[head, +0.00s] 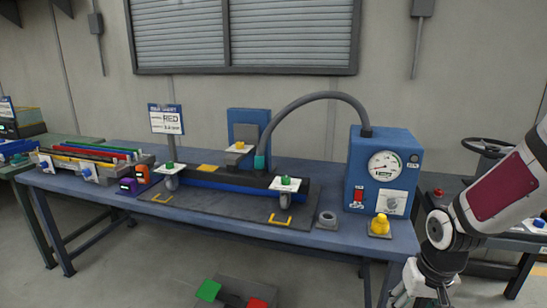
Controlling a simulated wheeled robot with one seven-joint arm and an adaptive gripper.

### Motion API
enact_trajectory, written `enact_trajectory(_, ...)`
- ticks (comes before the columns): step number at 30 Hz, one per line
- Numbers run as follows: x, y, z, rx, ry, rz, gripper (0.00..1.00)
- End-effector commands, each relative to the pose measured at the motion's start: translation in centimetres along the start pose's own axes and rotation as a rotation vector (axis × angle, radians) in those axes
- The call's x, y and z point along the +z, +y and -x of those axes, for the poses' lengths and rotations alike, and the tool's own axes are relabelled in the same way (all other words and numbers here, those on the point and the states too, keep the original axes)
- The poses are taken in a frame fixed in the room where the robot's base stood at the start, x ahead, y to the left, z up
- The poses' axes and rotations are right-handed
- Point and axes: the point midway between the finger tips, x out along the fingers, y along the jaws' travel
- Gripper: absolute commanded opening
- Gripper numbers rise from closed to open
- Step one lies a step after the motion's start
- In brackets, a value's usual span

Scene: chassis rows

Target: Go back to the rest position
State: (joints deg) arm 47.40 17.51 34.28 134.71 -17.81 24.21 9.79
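My gripper (423,292) shows at the bottom right of the head view, hanging below the white and dark red arm. It is partly cut off by the lower picture edge. Its fingers point down and left, in front of the blue table's right end. I cannot make out whether the fingers are apart, and nothing held is visible.
A blue workbench (336,238) spans the middle. A block with green and red pads (235,288) stands low in front.

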Motion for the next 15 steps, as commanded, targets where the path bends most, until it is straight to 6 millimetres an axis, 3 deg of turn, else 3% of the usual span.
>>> enact_trajectory(1, 0.5, -0.2, 2.1, 0.041, 0.007, 0.020, 0.51)
enact_trajectory(8, 3.4, -1.3, 10.2, 0.164, 0.035, 0.066, 0.51)
enact_trajectory(15, 7.7, -3.5, 18.1, 0.192, 0.107, 0.089, 0.51)
